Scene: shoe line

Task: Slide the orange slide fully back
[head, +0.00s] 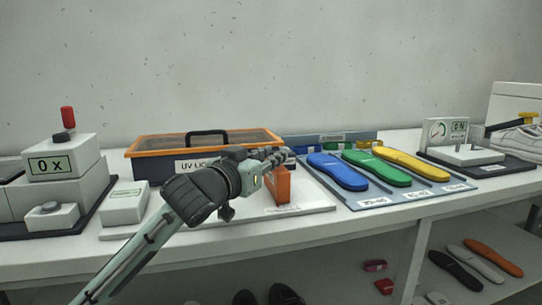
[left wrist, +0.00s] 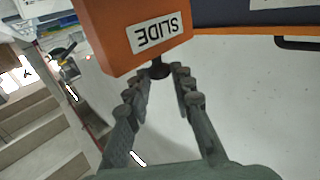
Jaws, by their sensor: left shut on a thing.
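The orange slide (head: 278,186) is an upright block on a white base plate (head: 318,203) in front of the UV light box. In the left wrist view the orange slide (left wrist: 125,38) bears a "SLIDE" label, and a short dark knob (left wrist: 159,69) sticks out from it. My left gripper (head: 275,158) is at the slide, its arm crossing from the lower left and covering part of the plate. In the left wrist view the fingers of my left gripper (left wrist: 162,82) are on either side of the knob, shut on it. My right gripper is not in view.
An orange-edged UV light box (head: 150,148) stands behind. A white counter unit with a red-knobbed lever (head: 65,165) is at left. Blue, green and yellow insoles lie on a tray (head: 470,186) at right, with a gauge (head: 437,131) beyond. The shelf edge (head: 350,222) runs along the front.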

